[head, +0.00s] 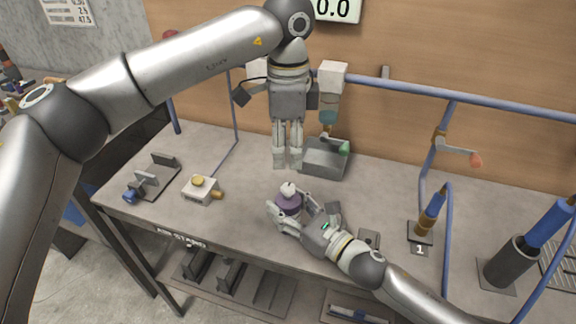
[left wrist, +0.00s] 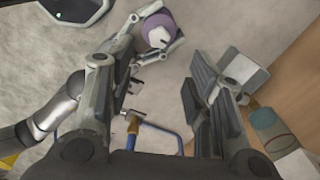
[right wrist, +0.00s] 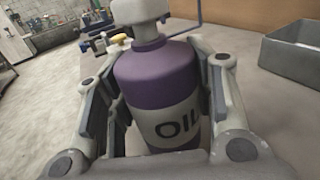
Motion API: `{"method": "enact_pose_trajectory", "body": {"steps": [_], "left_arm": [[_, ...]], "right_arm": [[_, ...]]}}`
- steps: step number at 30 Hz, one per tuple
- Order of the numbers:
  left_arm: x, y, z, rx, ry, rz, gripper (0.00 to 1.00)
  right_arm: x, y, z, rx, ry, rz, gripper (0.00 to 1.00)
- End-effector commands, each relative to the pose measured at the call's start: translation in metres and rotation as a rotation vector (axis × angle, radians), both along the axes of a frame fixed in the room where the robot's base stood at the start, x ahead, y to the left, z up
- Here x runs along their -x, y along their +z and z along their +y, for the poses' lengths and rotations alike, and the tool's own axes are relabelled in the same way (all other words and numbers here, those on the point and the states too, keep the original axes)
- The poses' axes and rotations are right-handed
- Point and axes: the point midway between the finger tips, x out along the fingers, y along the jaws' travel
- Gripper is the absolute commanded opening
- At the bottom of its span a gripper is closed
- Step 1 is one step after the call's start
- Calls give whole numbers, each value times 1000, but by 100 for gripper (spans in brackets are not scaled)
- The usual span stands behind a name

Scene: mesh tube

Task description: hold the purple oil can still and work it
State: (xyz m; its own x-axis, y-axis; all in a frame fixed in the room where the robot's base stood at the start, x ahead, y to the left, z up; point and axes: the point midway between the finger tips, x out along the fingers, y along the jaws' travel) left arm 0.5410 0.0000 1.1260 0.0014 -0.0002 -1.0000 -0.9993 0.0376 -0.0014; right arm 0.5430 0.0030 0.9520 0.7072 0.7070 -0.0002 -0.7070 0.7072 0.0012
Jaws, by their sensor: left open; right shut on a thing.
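The purple oil can (head: 289,203) stands upright on the workbench near the middle in the head view. It has a pale top and a light band reading "OIL" in the right wrist view (right wrist: 158,82). My right gripper (head: 293,212) is shut around the can's body, one finger on each side. My left gripper (head: 287,165) is open and empty, pointing down behind the can and apart from it. In the left wrist view the can (left wrist: 158,31) shows beyond the left fingers, near the top. The can's base is partly hidden by my right gripper.
A grey open bin (head: 325,158) stands right behind the can, close to my left gripper. A small box with a yellow knob (head: 200,189) and a vise (head: 150,178) sit to the left. Blue pipes (head: 450,94) and a dark cylinder (head: 511,262) stand to the right.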

Motion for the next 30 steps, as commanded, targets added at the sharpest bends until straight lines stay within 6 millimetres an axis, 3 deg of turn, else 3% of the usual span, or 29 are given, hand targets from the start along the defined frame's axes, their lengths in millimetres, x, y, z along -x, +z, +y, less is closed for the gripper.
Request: {"method": "enact_pose_trajectory", "body": {"steps": [6,19,20,21,25,30], "left_arm": [[0,24,0,-1,1,0,47],[0,27,0,-1,1,0,47],[0,27,0,-1,1,0,47],[0,27,0,-1,1,1,47],[0,27,0,-1,1,0,47],[0,27,0,-1,1,0,47]], "right_arm": [[0,-1,0,0,0,1,19],[0,-1,0,0,0,1,19],[0,-1,0,0,0,1,53],[0,-1,0,0,0,1,58],[0,0,0,1,0,1,75],[0,0,0,0,0,0,75]]}}
